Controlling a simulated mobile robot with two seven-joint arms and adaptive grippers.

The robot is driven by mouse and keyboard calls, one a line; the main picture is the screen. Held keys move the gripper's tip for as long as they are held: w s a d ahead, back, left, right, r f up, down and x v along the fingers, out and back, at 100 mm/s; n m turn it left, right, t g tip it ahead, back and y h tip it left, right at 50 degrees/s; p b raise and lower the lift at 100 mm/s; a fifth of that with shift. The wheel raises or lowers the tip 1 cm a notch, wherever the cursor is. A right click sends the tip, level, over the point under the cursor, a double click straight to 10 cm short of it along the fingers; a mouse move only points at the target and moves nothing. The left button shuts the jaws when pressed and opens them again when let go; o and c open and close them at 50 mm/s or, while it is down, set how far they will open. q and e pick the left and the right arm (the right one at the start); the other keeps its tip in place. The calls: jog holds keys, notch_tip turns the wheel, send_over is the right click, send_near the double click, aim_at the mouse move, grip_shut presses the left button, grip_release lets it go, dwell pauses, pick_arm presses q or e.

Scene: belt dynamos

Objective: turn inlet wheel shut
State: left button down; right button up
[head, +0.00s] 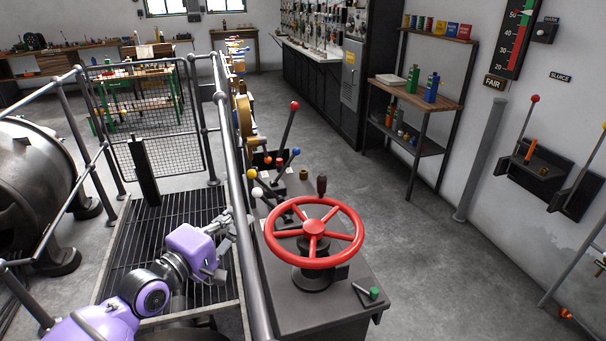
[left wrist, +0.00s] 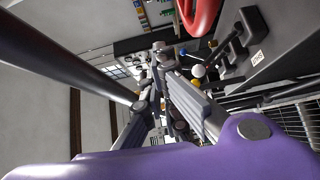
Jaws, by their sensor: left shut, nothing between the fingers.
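The inlet wheel is most likely the red handwheel (head: 314,229) with a dark upright knob (head: 322,185) on its rim. It sits on a dark pedestal on top of a grey cabinet (head: 345,300). Part of its red rim (left wrist: 201,15) shows at the top of the left wrist view. My left gripper (head: 229,217) is left of the wheel, beside the grey railing and apart from the wheel. In the left wrist view its fingers (left wrist: 162,62) come together with nothing between them. My right gripper is not in view.
A grey rail (head: 237,150) runs between my left arm and the cabinet. Levers with red, blue and white knobs (head: 257,193) stand behind the wheel. Open floor (head: 430,250) lies to the right.

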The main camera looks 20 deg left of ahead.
pick_arm(q)
jog(key=d+x, duration=0.1)
jog(key=x, duration=0.5)
jog(key=d+p+x, duration=0.1)
jog(key=x, duration=0.6)
jog(key=s+d+r+x, duration=0.1)
jog(key=x, duration=0.6)
jog(key=shift+w+d+p, duration=0.2)
jog(key=shift+d+p, duration=0.2)
jog(key=shift+d+f, duration=0.15)
jog(key=shift+f, duration=0.2)
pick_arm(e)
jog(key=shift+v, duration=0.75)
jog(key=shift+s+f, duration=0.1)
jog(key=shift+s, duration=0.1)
